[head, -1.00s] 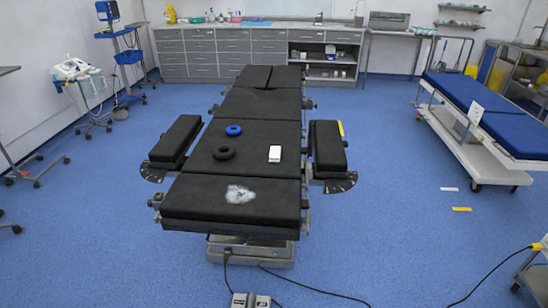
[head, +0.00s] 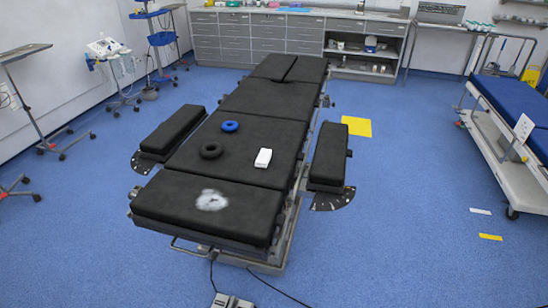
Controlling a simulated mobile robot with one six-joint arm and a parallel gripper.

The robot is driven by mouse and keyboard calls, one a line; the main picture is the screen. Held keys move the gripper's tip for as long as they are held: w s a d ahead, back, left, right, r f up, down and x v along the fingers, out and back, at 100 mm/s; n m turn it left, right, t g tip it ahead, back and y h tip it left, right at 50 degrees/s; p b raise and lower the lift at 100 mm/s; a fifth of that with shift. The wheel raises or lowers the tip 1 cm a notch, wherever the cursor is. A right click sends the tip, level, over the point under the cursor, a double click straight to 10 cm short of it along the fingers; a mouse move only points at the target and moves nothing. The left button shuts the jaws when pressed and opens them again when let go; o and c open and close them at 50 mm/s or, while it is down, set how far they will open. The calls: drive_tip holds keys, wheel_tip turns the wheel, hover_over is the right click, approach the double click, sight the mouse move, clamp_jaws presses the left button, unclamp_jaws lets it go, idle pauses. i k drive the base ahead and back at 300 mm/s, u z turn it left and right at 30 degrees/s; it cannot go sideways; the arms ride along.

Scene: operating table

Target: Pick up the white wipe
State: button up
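A small white block-like item (head: 263,158) lies on the black middle section of the operating table (head: 262,96). A whitish, crumpled-looking patch (head: 212,200), fluffy at its edges, lies on the table's near end section. I cannot tell for sure which of the two is the white wipe. A blue ring (head: 230,126) and a black ring (head: 211,150) lie on the middle section, left of the white block. My gripper is not in view.
Padded arm boards stand out at the left (head: 173,129) and right (head: 328,154) of the table. A yellow sheet (head: 357,126) lies on the floor at right. A foot pedal (head: 232,301) with cables is at the near end. A blue-topped trolley (head: 513,106) stands far right.

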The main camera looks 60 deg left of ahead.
sight(265, 156)
drive_tip(key=u, duration=0.1)
drive_tip(key=i, duration=0.95)
drive_tip(key=z, duration=0.25)
drive_tip(key=k, duration=0.15)
drive_tip(key=u, duration=2.85)
drive_tip(key=k, duration=0.15)
drive_tip(key=u, duration=1.35)
